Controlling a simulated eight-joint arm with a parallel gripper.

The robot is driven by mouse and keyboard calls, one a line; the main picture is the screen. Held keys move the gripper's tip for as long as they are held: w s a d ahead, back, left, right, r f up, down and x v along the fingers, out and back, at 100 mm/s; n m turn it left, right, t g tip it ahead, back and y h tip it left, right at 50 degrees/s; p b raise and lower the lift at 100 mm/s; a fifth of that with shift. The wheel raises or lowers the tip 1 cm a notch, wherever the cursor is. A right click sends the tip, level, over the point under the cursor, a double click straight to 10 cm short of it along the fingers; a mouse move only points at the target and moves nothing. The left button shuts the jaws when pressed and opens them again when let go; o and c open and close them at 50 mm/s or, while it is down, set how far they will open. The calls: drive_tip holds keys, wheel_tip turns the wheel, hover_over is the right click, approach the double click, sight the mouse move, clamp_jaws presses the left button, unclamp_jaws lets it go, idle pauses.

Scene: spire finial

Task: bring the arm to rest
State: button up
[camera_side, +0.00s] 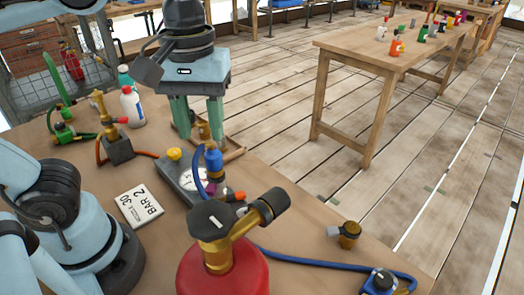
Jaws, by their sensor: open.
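My gripper (198,128) hangs in the upper left-middle of the side view, with its pale body on top and two green fingers pointing down. The fingers are apart, so it is open. A small brass-coloured piece (203,131) shows between or behind the fingers near their tips; I cannot tell which, nor whether it touches them.
A red cylinder (222,272) with a brass valve stands in front. A gauge unit (190,179), blue hose (300,259), card marked "BAR 2" (139,206), brass fitting (347,235) and white bottle (132,106) share the bench. Another wooden table (350,53) stands beyond open floor.

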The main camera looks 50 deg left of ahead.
sight(211, 187)
drive_tip(key=shift+f, duration=6)
drive_tip(key=shift+r, duration=0.15)
wheel_tip(211, 187, up, 12)
wheel_tip(211, 187, down, 12)
drive_tip(key=shift+f, duration=0.1)
drive_tip(key=shift+s+a+m, duration=0.15)
drive_tip(key=shift+a+m, duration=0.05)
drive_tip(key=shift+m, duration=0.5)
drive_tip(key=shift+s+a+m, duration=0.1)
drive_tip(key=shift+a+m, duration=0.05)
drive_tip(key=shift+m, duration=0.55)
